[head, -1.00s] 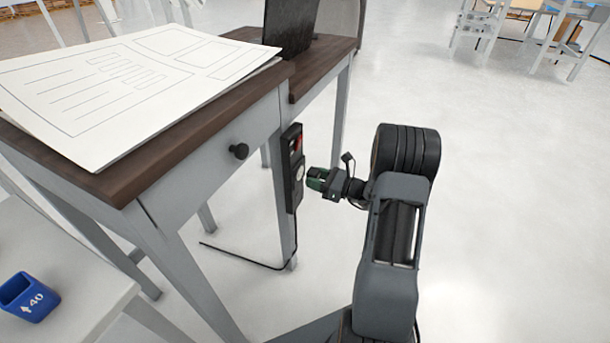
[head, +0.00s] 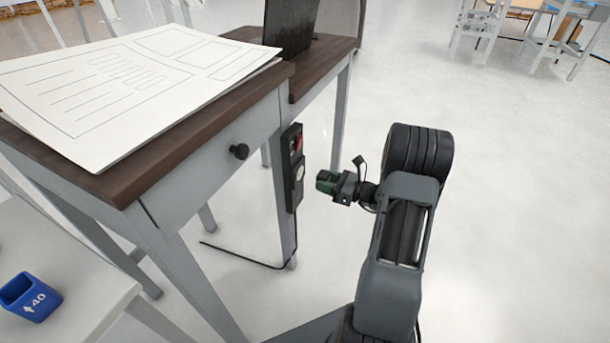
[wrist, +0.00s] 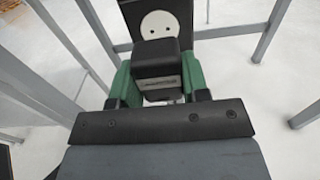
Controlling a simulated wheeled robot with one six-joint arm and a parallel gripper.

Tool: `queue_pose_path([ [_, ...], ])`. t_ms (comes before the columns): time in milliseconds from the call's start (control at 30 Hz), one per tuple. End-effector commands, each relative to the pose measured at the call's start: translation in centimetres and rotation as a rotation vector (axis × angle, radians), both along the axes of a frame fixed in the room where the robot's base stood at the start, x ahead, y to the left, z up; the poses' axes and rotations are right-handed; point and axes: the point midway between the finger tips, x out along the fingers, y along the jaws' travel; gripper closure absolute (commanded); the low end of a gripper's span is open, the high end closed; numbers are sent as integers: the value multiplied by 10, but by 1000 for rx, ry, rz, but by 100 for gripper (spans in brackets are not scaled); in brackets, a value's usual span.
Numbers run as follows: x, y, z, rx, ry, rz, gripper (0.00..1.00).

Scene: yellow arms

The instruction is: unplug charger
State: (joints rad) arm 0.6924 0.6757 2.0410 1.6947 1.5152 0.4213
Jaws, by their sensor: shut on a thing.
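A black power strip (head: 292,168) is fixed upright on the desk's leg in the head view, with a red switch and a round pale socket. In the wrist view the socket (wrist: 158,27) shows its two holes, bare, beyond the charger. My gripper (head: 326,182) has green fingers and is a short way to the right of the strip. It is shut on the black charger (wrist: 156,62), which sits between the green fingers in the wrist view. The charger is apart from the socket. Its prongs are hidden in the wrist view.
The desk (head: 240,118) has a brown top with a large paper sheet (head: 130,85). A black cable (head: 245,257) runs from the strip near the floor. A white table (head: 75,270) with a blue cup (head: 29,297) stands lower left. The floor right of my arm is clear.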

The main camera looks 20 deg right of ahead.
Motion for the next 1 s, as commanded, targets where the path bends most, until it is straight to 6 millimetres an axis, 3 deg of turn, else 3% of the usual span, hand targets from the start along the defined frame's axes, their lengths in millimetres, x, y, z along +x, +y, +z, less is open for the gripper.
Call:
queue_pose_path([
  [233, 0, 0, 0, 0, 0, 0, 96],
  [267, 0, 0, 0, 0, 0, 0, 56],
  [533, 0, 0, 0, 0, 0, 0, 30],
  [833, -1, -2, 0, 0, 0, -1, 28],
  [1000, -15, -15, 1, 0, 1, -5, 28],
])
